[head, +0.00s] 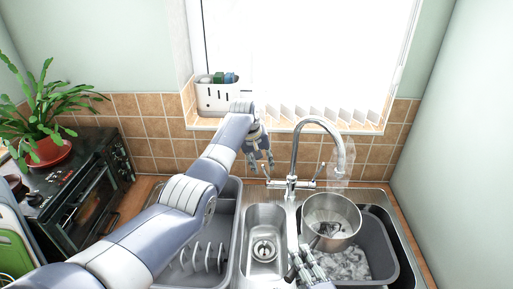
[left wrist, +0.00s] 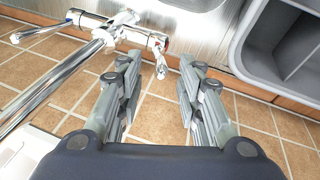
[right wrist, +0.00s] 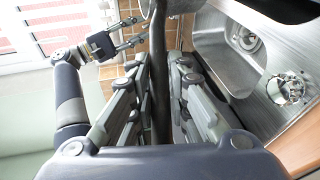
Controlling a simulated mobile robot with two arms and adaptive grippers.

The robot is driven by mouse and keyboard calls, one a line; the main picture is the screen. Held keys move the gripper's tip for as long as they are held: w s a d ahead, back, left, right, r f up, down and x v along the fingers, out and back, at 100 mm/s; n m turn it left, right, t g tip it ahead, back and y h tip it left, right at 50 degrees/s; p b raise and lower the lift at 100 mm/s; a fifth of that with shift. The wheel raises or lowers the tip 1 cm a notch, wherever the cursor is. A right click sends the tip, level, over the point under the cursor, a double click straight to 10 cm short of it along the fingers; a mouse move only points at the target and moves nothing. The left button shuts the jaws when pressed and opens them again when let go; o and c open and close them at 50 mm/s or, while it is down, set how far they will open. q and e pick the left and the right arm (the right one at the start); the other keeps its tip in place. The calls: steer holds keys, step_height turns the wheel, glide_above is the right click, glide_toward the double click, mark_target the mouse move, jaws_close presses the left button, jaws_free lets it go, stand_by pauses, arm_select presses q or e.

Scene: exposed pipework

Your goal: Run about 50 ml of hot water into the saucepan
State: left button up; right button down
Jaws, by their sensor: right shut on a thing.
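The steel saucepan (head: 330,217) hangs over the right sink bowl, below the spout of the chrome tap (head: 297,150). My right gripper (head: 309,262) is shut on its dark handle (right wrist: 160,60). A faint translucent patch (head: 340,172) shows between spout and pan; I cannot tell whether it is running water. A dark shape lies inside the pan. My left gripper (head: 261,163) is open beside the tap's left lever (head: 268,173). In the left wrist view this lever (left wrist: 159,48) points between the open fingers, apparently without contact. The other lever (left wrist: 40,29) lies farther away.
A grey basin (head: 390,255) with whitish contents sits in the right bowl. A small middle bowl (head: 264,225) is empty. A grey rack (head: 226,245) stands left of it. A white caddy (head: 217,97) is on the sill; a toaster oven (head: 85,190) stands at left.

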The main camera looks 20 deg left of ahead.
arm_select(q)
steer(key=v, duration=0.9)
steer(key=shift+r, duration=0.25)
steer(key=shift+a, duration=0.1)
steer(key=shift+c, duration=0.3)
